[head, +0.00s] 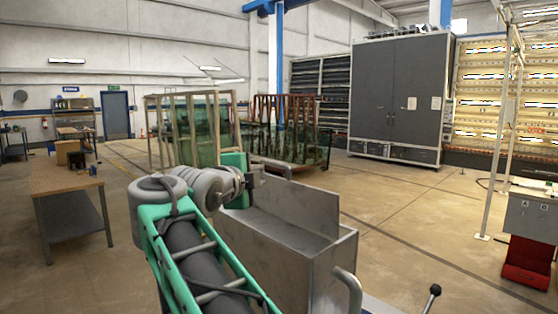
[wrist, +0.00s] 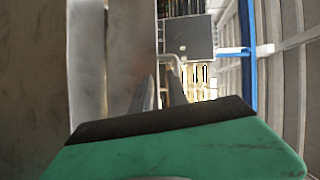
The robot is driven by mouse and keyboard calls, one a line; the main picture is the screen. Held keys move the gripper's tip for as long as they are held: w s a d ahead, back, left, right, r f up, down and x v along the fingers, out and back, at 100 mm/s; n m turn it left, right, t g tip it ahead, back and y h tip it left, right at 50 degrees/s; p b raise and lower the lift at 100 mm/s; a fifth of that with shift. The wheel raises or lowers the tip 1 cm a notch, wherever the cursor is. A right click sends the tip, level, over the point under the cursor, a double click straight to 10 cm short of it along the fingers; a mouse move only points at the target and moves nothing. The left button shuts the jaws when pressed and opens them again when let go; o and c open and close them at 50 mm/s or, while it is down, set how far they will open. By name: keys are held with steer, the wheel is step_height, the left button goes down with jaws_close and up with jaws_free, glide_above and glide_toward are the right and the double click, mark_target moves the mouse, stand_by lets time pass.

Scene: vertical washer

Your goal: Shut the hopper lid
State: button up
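The hopper (head: 333,272) is a grey metal box in the lower middle of the head view. A flat metal panel that looks like its lid (head: 297,208) stands raised along the far side. My gripper (head: 257,172) is by the panel's upper left corner. In the wrist view, two dark fingers of my gripper (wrist: 162,92) show with a gap between them and nothing clearly held. A metal sheet (wrist: 131,55), likely the panel, runs close beside the left finger. I cannot tell whether they touch.
A curved metal handle (head: 350,288) and a black-knobbed lever (head: 432,296) stand at the hopper's near right. Glass racks (head: 195,130) are behind my arm. A workbench (head: 70,185) is at left, and a grey control box (head: 530,215) at right. Floor right of the hopper is clear.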

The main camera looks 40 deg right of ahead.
mark_target(273, 163)
steer(key=d+r+m, duration=0.1)
steer(key=s+d+r+m+h, duration=0.1)
steer(key=shift+s+r+m+g, duration=0.2)
steer(key=shift+r+m+g, duration=0.1)
steer(key=shift+g, duration=0.1)
steer(key=p+x, duration=0.3)
steer(key=x, duration=0.4)
steer(key=shift+d, duration=0.1)
steer(key=shift+c, duration=0.3)
steer(key=shift+w, duration=0.1)
jaws_close()
steer(key=shift+f, duration=0.1)
